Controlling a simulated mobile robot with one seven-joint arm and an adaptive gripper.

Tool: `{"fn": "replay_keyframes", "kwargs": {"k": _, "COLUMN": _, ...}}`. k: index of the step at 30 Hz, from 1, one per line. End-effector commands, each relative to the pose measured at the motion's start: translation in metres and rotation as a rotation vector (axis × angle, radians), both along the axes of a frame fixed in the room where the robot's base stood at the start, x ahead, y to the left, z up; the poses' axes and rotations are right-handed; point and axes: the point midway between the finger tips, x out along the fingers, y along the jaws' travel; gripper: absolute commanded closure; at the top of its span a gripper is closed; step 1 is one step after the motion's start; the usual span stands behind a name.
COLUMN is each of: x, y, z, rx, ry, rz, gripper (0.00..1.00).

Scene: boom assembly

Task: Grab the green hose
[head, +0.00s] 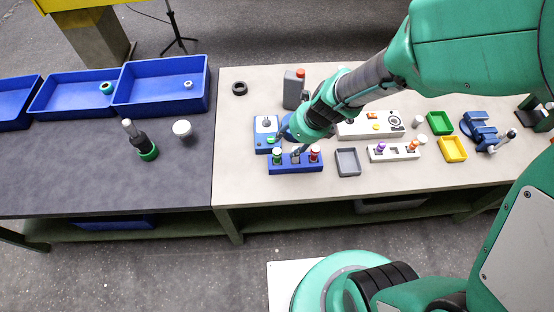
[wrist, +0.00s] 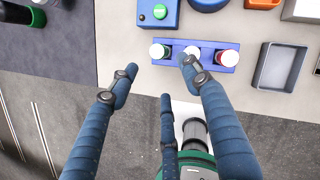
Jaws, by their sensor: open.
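A blue rack (head: 295,168) stands near the front edge of the light table. It holds a green hose piece (head: 277,156) at its left end and a red one (head: 315,153) at its right end. In the wrist view the green piece (wrist: 159,52) shows a pale top, and the rack (wrist: 205,67) also has a middle piece (wrist: 192,52), partly behind a finger. My gripper (head: 286,143) is above the rack, its dark blue fingers spread and empty. In the wrist view my gripper (wrist: 160,78) straddles the area just in front of the green piece, not touching it visibly.
A blue box with a green button (wrist: 159,12) sits behind the rack. A grey tray (head: 348,162) and a white rack (head: 394,152) lie to the right. A grey bottle with a red cap (head: 293,90) stands behind. A black and green tool (head: 146,147) is on the dark table.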

Motion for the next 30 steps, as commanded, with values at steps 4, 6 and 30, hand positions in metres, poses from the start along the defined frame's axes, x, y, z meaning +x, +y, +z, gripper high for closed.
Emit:
{"fn": "replay_keyframes", "kwargs": {"k": 4, "x": 0.002, "y": 0.003, "z": -0.011, "rx": 0.000, "ry": 0.002, "rz": 0.002, "gripper": 0.52}}
{"fn": "replay_keyframes", "kwargs": {"k": 6, "x": 0.004, "y": 0.005, "z": -0.020, "rx": 0.000, "ry": 0.003, "rz": 0.002, "gripper": 0.52}}
{"fn": "replay_keyframes", "kwargs": {"k": 30, "x": 0.023, "y": 0.023, "z": -0.078, "rx": -0.001, "ry": -0.001, "rz": 0.002, "gripper": 0.52}}
